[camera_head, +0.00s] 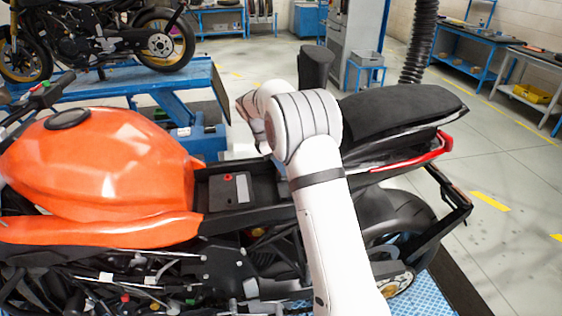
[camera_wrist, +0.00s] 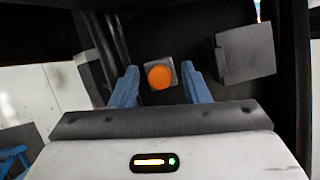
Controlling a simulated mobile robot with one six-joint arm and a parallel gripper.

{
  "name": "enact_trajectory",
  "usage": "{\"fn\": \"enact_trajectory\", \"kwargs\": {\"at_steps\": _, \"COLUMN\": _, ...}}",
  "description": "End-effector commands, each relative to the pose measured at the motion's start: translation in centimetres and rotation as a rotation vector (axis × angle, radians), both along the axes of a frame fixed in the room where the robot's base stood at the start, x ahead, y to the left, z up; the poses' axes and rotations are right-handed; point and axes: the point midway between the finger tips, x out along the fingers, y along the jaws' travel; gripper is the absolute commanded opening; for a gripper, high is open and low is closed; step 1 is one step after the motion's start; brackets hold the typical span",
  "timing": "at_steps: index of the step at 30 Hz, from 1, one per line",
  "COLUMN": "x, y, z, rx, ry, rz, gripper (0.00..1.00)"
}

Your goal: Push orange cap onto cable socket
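The orange cap (camera_wrist: 159,77) shows as a round disc in the wrist view, on or over a small grey square piece (camera_wrist: 174,67) that may be the cable socket. I cannot tell whether the cap is seated in it. My gripper (camera_wrist: 160,88) has its two blue fingers apart, one on each side of the cap, with a visible gap on both sides. I cannot tell how far the fingertips are above it. In the head view my arm hides the gripper, and I cannot make out the cap there.
A dark grey box (camera_wrist: 246,52) stands right of the cap in the wrist view. In the head view, the orange motorcycle tank (camera_head: 105,170) is left of my arm and the raised black seat (camera_head: 400,112) is right. An open bay (camera_head: 210,190) lies between them.

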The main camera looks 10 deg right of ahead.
Motion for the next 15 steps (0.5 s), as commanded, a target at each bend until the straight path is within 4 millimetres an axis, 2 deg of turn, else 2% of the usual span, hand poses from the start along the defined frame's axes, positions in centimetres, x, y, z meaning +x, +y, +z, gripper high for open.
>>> {"fn": "enact_trajectory", "kwargs": {"at_steps": 9, "x": 0.0, "y": 0.1, "z": 0.1, "rx": 0.000, "ry": -0.001, "rz": 0.000, "gripper": 0.47}}
{"fn": "enact_trajectory", "kwargs": {"at_steps": 15, "x": 0.2, "y": 1.1, "z": 2.3, "rx": 0.001, "ry": -0.005, "rz": 0.001, "gripper": 0.47}}
